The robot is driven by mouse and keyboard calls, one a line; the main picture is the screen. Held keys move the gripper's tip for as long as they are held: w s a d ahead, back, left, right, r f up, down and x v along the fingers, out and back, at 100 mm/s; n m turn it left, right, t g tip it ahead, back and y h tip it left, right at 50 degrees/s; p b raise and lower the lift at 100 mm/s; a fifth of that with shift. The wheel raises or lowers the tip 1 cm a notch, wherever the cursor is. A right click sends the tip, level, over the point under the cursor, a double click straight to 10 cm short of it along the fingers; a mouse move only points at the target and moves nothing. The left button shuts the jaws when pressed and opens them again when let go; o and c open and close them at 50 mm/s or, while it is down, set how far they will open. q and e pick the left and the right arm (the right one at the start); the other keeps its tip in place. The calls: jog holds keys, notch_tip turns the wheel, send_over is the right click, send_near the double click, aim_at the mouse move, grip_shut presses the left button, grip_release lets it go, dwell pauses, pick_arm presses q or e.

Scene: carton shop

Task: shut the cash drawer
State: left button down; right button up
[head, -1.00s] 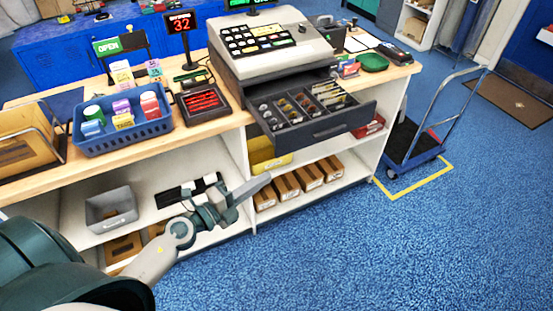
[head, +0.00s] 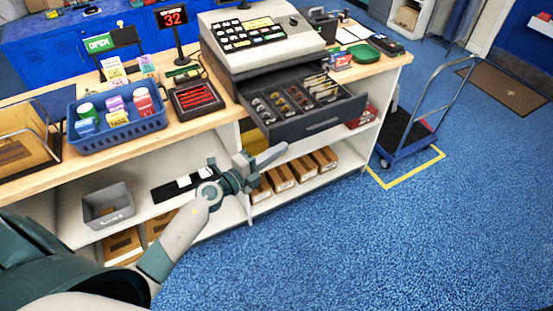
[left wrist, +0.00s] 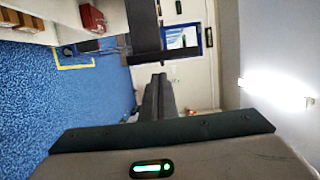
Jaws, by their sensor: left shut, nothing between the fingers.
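The cash drawer (head: 345,112) is pulled out below the grey cash register (head: 262,45) on the counter. Coins and notes show in its compartments, and its dark front has a handle. My left gripper (head: 272,155) is shut and empty, just below the drawer's front left corner in the head view; a small gap shows between them in the picture. In the left wrist view, the closed fingers (left wrist: 158,95) point toward a dark slab (left wrist: 144,25) that looks like part of the drawer. My right gripper is not in view.
The wooden counter (head: 190,130) carries a blue basket (head: 118,140) of bottles and a dark tray (head: 198,97) with red items. Brown boxes (head: 283,178) stand on the shelf below the drawer. A cart (head: 410,140) stands at the right. Blue floor in front is clear.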

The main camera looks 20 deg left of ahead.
pick_arm(q)
jog(key=shift+w+a, duration=0.4)
jog(key=shift+a, duration=0.15)
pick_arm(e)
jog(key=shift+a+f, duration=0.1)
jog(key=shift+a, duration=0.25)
pick_arm(q)
jog(key=shift+a, duration=0.1)
